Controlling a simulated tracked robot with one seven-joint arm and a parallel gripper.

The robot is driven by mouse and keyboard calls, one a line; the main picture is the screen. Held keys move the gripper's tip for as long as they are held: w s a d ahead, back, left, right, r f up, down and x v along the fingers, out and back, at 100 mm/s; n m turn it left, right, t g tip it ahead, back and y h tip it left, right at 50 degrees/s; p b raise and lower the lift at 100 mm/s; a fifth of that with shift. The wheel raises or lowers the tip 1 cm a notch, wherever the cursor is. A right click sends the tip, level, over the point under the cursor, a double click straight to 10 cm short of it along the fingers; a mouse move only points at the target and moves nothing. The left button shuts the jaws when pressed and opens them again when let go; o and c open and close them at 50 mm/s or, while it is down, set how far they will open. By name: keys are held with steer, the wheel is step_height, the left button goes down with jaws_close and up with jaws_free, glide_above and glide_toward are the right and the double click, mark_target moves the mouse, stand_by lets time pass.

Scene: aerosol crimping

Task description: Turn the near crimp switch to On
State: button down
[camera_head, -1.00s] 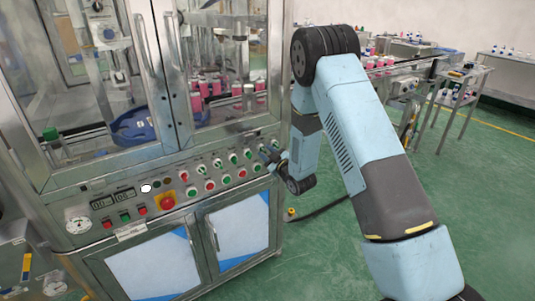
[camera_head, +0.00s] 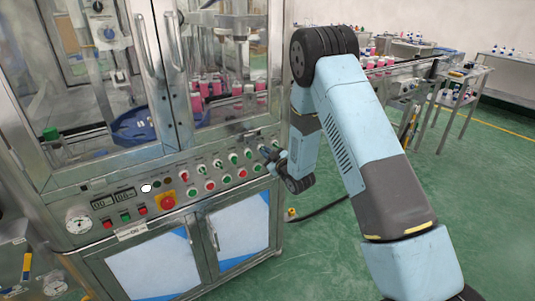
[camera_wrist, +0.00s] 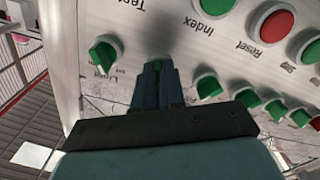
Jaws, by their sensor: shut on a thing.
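The control panel (camera_head: 148,198) of the crimping machine carries a row of green switch knobs and buttons. My gripper (camera_wrist: 158,82) is at the panel's right end and points at its face. In the wrist view its fingers are closed around a green knob (camera_wrist: 158,62), of which only a small part shows between the tips. The held knob's label and pointing direction are hidden by the fingers. In the head view my gripper (camera_head: 272,158) covers that spot.
In the wrist view another green knob (camera_wrist: 103,55) stands just left of my fingers, and one more (camera_wrist: 208,85) stands close on the right. A red button (camera_wrist: 277,25) and several green knobs lie farther right. A red emergency stop (camera_head: 167,201) is on the panel's left half.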

steer(key=shift+d, duration=0.1)
steer(key=shift+m, duration=0.3)
steer(key=m, duration=1.1)
steer(key=shift+w+d, duration=0.1)
steer(key=shift+d, duration=0.05)
steer(key=shift+m, duration=0.3)
steer(key=c, duration=1.4)
jaws_free()
steer(key=shift+o, duration=0.9)
